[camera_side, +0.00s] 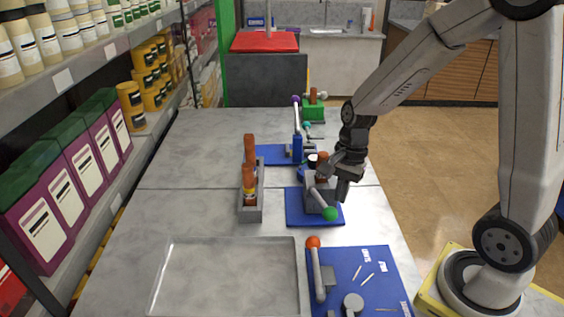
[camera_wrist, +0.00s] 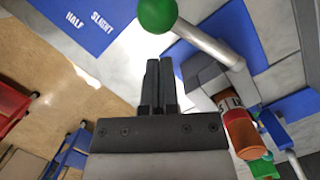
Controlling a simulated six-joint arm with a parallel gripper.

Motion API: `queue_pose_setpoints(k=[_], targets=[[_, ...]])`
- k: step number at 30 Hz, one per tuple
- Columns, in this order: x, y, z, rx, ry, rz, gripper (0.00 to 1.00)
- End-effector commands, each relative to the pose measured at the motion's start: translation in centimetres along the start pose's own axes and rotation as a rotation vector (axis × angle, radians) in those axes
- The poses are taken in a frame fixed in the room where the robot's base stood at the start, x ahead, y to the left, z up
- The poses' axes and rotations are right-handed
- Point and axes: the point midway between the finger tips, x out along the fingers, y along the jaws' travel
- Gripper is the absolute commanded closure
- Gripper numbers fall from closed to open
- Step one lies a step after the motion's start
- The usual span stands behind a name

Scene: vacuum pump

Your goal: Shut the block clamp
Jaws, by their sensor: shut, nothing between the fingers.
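The block clamp (camera_side: 317,195) is a grey block on a blue base plate, with a pale lever ending in a green knob (camera_side: 330,214). The lever slopes down toward the front right. A brown bottle (camera_side: 322,168) stands at the block, partly hidden by my gripper. In the wrist view, the green knob (camera_wrist: 158,14), the lever (camera_wrist: 208,42) and the orange-brown bottle (camera_wrist: 238,128) show beside the grey block (camera_wrist: 212,78). My gripper (camera_side: 343,188) is shut and empty, just right of the block and above the plate. Its fingers (camera_wrist: 158,75) point toward the knob, apparently apart from it.
A grey rack (camera_side: 250,213) with brown bottles stands left of the clamp. In front are an empty tray (camera_side: 230,240) and a blue board (camera_side: 375,270) with an orange-knobbed lever (camera_side: 316,265). Behind stands a blue fixture with a purple-knobbed lever (camera_side: 297,125). Shelves line the left.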

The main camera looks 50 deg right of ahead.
Motion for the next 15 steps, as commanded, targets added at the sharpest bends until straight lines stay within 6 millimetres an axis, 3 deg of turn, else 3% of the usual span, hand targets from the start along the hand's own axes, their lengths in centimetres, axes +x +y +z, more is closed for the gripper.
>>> queue_pose_setpoints(k=[4, 15], targets=[[-0.9, 0.0, -2.1, 0.003, 0.007, -0.007, 1.00], [-7.4, 0.0, -2.0, -0.002, 0.011, -0.012, 1.00]])
